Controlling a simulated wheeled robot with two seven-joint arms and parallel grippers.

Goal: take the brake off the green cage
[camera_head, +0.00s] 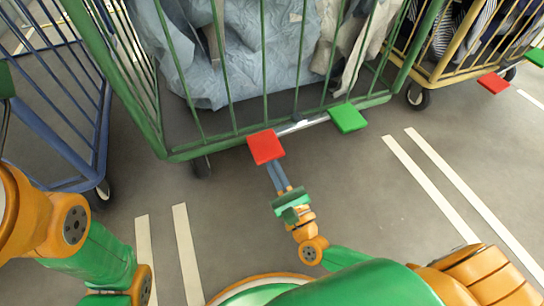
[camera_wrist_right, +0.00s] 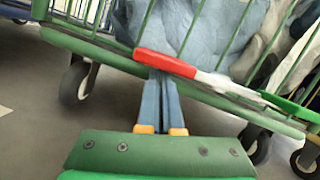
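The green cage (camera_head: 180,153) stands ahead of me, loaded with grey-blue and pale cloth bags. On its lower front edge a bar carries a red pedal (camera_head: 265,147) on the left and a green pedal (camera_head: 347,118) on the right. In the right wrist view the red pedal (camera_wrist_right: 165,63) shows nearly edge-on. My right gripper (camera_head: 275,168) is shut and empty, its fingers side by side. Their tips reach the near edge of the red pedal and seem to lie just under it; contact is not certain.
A blue cage (camera_head: 65,150) stands at the left and a yellow cage (camera_head: 450,72) at the right, with its own red pedal (camera_head: 493,83) and green pedal (camera_head: 536,57). White double lines (camera_head: 187,250) mark the grey floor, which is clear in front of the cages.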

